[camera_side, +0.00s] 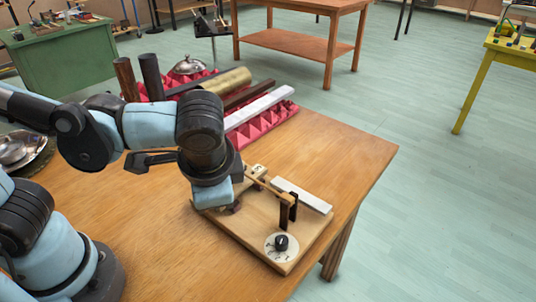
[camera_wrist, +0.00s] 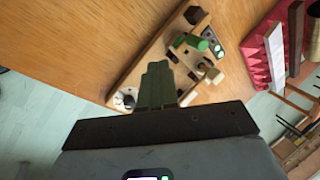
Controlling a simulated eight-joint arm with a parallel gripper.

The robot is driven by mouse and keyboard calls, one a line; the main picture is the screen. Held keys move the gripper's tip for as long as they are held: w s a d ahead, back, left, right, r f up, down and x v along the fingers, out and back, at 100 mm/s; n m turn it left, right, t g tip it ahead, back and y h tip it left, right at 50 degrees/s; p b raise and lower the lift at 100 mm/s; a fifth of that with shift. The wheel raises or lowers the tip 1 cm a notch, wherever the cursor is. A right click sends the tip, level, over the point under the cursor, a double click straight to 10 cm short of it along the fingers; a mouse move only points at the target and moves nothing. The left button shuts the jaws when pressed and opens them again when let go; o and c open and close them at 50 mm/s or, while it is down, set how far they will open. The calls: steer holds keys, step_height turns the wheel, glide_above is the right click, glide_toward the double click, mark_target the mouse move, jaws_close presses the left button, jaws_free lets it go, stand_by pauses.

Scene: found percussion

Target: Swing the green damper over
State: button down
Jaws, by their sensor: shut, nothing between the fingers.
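The green damper (camera_wrist: 196,43) shows in the wrist view as a short green peg on the wooden board (camera_wrist: 150,62). My gripper (camera_wrist: 158,66) is shut and empty, with its greenish fingers together over the board. The fingertips appear to the lower left of the damper, apart from it in the picture; their height above the board is unclear. In the side view my wrist is low over the left part of the board (camera_side: 262,250), and it hides the fingers and the damper.
Red foam (camera_side: 262,127) with several bars lies behind. A metal dish (camera_side: 30,155) is at left. The table's right side is clear.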

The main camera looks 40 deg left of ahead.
steer(key=shift+w+a+f, duration=0.45)
steer(key=shift+a, duration=0.25)
steer(key=shift+w+a+f, duration=0.4)
steer(key=shift+w+a, duration=0.1)
steer(key=shift+a, duration=0.25)
steer(key=shift+w+a+f, duration=0.45)
steer(key=shift+a, duration=0.25)
steer(key=shift+a, duration=0.1)
steer(key=shift+a+r+h, duration=0.1)
steer(key=shift+r+h, duration=0.1)
steer(key=shift+h, duration=0.1)
